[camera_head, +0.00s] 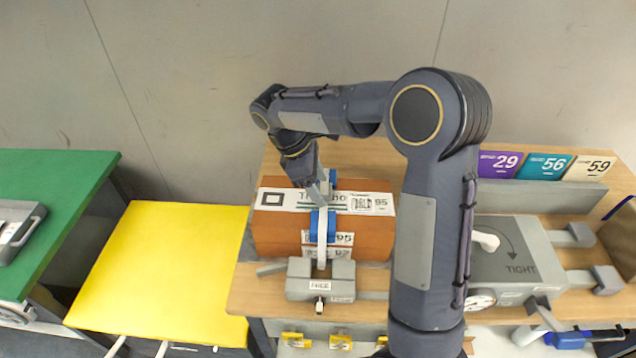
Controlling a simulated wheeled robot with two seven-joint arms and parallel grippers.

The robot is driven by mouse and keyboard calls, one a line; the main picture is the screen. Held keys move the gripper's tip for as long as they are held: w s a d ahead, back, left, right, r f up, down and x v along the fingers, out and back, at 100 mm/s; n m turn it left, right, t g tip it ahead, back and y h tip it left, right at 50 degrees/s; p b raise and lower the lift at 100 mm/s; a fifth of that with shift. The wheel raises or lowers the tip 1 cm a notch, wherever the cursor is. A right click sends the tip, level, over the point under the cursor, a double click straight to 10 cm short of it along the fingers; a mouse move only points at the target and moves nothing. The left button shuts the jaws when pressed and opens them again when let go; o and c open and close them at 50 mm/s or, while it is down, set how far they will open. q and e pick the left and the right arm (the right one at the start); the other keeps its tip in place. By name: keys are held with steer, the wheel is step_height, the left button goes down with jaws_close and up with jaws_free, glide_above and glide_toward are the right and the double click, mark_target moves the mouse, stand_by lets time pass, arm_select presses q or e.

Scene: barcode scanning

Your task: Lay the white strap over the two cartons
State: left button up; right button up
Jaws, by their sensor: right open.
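The brown cartons (275,232) sit on the wooden bench as one block; I cannot make out the seam between two of them. A white band with printed text and a code label lies across their top. The narrow white strap (321,245) runs down the front face from the top edge to a grey block, with a blue piece (331,226) around its upper part. My right gripper (325,192) is open, pointing down just above the cartons' top, near the strap's upper end. Its fingers partly hide the strap and another blue part there. My left gripper is not in view.
The grey block (298,284) with a label stands in front of the cartons. A grey machine marked TIGHT (520,235) stands at right, before numbered cards (497,164). A yellow table (160,265) and a green table (60,175) lie left. My right arm crosses the middle.

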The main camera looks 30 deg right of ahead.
steer(key=v, duration=0.7)
steer(key=shift+r, duration=0.4)
steer(key=shift+w, duration=0.1)
